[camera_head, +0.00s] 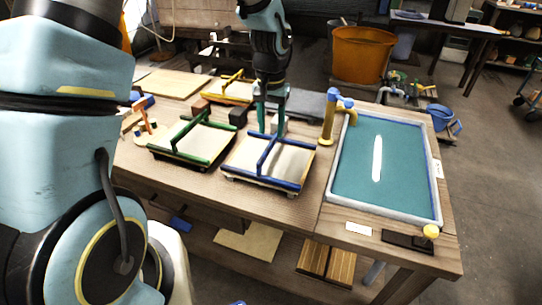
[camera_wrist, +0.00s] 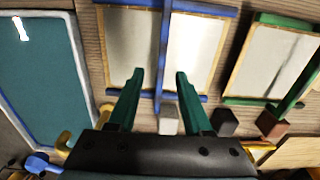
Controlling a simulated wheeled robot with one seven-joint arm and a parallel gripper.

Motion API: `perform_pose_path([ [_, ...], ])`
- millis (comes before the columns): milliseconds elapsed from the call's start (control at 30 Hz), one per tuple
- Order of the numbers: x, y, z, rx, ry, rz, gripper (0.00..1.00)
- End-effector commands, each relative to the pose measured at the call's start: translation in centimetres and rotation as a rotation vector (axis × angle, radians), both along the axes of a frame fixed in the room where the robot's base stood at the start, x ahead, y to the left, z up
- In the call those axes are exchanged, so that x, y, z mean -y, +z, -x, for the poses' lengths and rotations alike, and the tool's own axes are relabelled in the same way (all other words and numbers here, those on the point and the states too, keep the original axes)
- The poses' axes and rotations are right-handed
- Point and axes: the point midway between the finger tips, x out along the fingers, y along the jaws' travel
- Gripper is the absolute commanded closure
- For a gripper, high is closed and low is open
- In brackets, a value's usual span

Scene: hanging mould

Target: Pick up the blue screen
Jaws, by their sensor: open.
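The blue screen (camera_head: 262,179) lies flat on the wooden bench, a pale panel with blue rails on two edges and a raised blue bar across its middle. It also shows in the wrist view, with its middle bar (camera_wrist: 165,40) running up the picture between my fingers. My gripper (camera_head: 271,130) points down at the far end of the screen. Its two green fingers (camera_wrist: 160,75) are apart, one on each side of the blue bar's line. I see no contact, and I cannot tell the exact height above the bar.
A green-railed screen (camera_head: 193,138) lies just left, with a yellow one (camera_head: 228,88) behind. A water-filled basin (camera_head: 385,165) with a pale rim takes up the right side. Small grey (camera_wrist: 168,120), black (camera_wrist: 225,122) and brown (camera_wrist: 271,125) blocks sit near my fingers.

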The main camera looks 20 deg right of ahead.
Motion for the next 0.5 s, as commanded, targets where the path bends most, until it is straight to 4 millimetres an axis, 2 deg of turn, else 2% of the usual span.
perform_pose_path([
  [267, -0.1, -1.9, -0.1, -0.002, 0.002, -0.002, 0.5],
  [500, 0.0, -5.0, -0.3, -0.002, 0.001, -0.002, 0.5],
])
